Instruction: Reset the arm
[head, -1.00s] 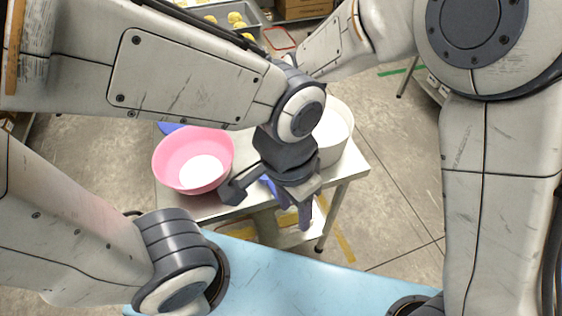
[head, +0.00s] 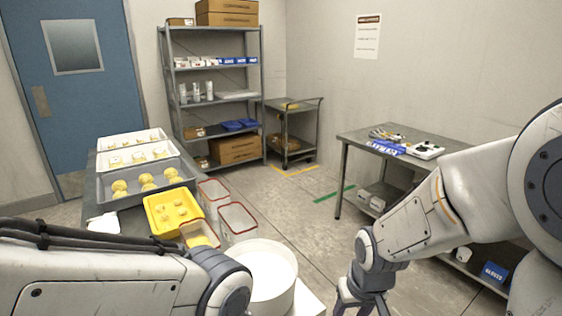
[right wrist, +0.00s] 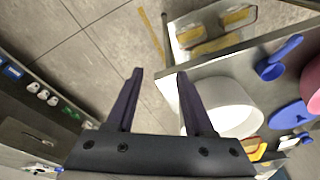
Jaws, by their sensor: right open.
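My right gripper (head: 362,303) hangs at the lower middle of the head view, its fingers partly cut off by the bottom edge. In the right wrist view its two dark fingers (right wrist: 163,92) are spread apart with nothing between them. It is above the floor, beside a white round tub (head: 268,270). The tub also shows just right of the fingers in the right wrist view (right wrist: 232,100). My left arm enters at the lower left of the head view, and its gripper is outside the picture.
A table at left bears a grey tray (head: 108,187) of yellow lumps and a yellow bin (head: 152,222). Red-rimmed bins (head: 237,232) stand near it. A side table (head: 358,143) is at right, shelving (head: 265,78) behind. A blue scoop (right wrist: 270,70) and pink bowl (right wrist: 312,85) lie near the tub.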

